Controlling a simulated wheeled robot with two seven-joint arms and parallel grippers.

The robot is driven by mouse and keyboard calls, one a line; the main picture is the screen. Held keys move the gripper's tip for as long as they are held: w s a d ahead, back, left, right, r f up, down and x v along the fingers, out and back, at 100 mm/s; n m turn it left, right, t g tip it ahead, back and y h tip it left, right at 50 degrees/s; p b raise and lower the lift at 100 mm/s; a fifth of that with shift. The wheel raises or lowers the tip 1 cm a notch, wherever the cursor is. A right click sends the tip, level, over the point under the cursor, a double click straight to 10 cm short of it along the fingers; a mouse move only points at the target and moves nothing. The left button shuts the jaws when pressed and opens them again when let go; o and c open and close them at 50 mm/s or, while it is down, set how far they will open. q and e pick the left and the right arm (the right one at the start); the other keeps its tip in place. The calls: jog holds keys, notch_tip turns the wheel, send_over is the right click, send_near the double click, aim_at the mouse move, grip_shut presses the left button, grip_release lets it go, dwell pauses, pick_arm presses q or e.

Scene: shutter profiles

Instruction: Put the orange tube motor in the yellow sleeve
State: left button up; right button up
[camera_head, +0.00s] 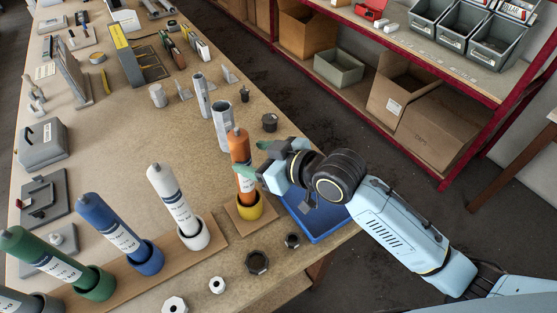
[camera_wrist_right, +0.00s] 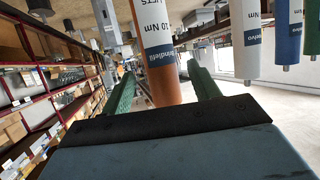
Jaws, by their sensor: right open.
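The orange tube motor (camera_head: 240,148), with a white label band, stands nearly upright with its lower end in the yellow sleeve (camera_head: 250,211) on a small wooden base. How deep it sits is hard to tell. My right gripper (camera_head: 254,158) is open beside the tube's upper part, with its green fingertips close to it. In the right wrist view the orange tube (camera_wrist_right: 160,62) shows between the two spread green fingers (camera_wrist_right: 162,88), with a gap to each side. My left gripper is out of view.
White (camera_head: 179,200), blue (camera_head: 119,234) and green (camera_head: 55,260) tubes stand in matching sleeves on a wooden board to the left. A blue tray (camera_head: 318,228) lies under my right arm. Grey metal profiles (camera_head: 221,125) stand behind the orange tube. Dark nuts (camera_head: 257,262) lie in front.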

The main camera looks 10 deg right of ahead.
jog(key=v, duration=0.7)
jog(key=shift+s+d, duration=0.15)
jog(key=shift+s, duration=0.05)
jog(key=s+d+f+m+g+h, duration=0.3)
jog(key=s+d+f+m+h, duration=0.15)
jog(key=s+d+f, duration=0.35)
jog(key=s+d+f+m+g+h, duration=0.3)
jog(key=s+d+f+h, duration=0.3)
jog(key=s, duration=0.4)
notch_tip(320, 180, down, 31)
jog(key=s+g+y+b, duration=0.1)
jog(key=s+b, duration=0.1)
jog(key=b, duration=0.5)
jog(key=s+d+f+b, duration=0.1)
jog(key=s+f+b, duration=0.2)
jog(key=s+f, duration=0.5)
jog(key=s+d+f+g+b, duration=0.1)
jog(key=s+d+f+b, duration=0.1)
jog(key=s+f, duration=0.6)
notch_tip(320, 180, down, 6)
jog(key=shift+n+g+b, duration=0.3)
jog(key=shift+n+b, duration=0.15)
jog(key=shift+b, duration=0.2)
jog(key=shift+s, duration=0.1)
